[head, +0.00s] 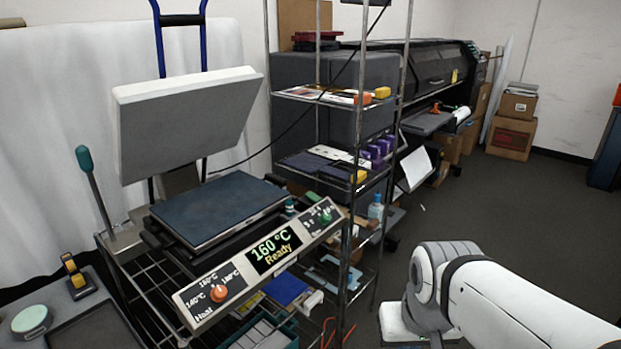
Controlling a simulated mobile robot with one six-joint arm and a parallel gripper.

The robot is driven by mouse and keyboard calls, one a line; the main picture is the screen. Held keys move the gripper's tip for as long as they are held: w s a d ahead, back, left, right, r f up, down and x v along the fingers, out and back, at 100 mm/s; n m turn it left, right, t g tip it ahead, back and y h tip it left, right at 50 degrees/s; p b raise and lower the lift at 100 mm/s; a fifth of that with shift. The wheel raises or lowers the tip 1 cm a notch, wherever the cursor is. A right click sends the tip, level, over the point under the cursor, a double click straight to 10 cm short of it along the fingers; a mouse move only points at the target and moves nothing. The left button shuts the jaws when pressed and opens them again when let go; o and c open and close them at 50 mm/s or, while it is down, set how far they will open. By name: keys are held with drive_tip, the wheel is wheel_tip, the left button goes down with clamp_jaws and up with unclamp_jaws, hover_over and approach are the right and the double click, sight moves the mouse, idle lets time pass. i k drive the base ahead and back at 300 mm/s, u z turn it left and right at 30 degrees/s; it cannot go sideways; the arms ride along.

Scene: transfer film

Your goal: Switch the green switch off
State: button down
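The green switch (325,216) is a small round knob at the right end of the slanted control panel (199,307) on the front of a heat press. Markings around it are too small to read surely. An orange knob (219,293) marked with temperatures and "Heat" is at the panel's left end. Between them a display (274,250) reads "160 °C Ready". My white arm shows at the lower right, apart from the panel. My gripper is not in view.
The press has a raised upper plate (187,119), a dark lower plate (221,208) and a lever with a teal grip (84,159). A wire shelf (331,97) stands close behind the panel's right end. A large printer (425,64) is farther back. Dark floor is open at right.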

sight(310, 195)
drive_tip(key=i, duration=1.25)
drive_tip(key=z, duration=0.05)
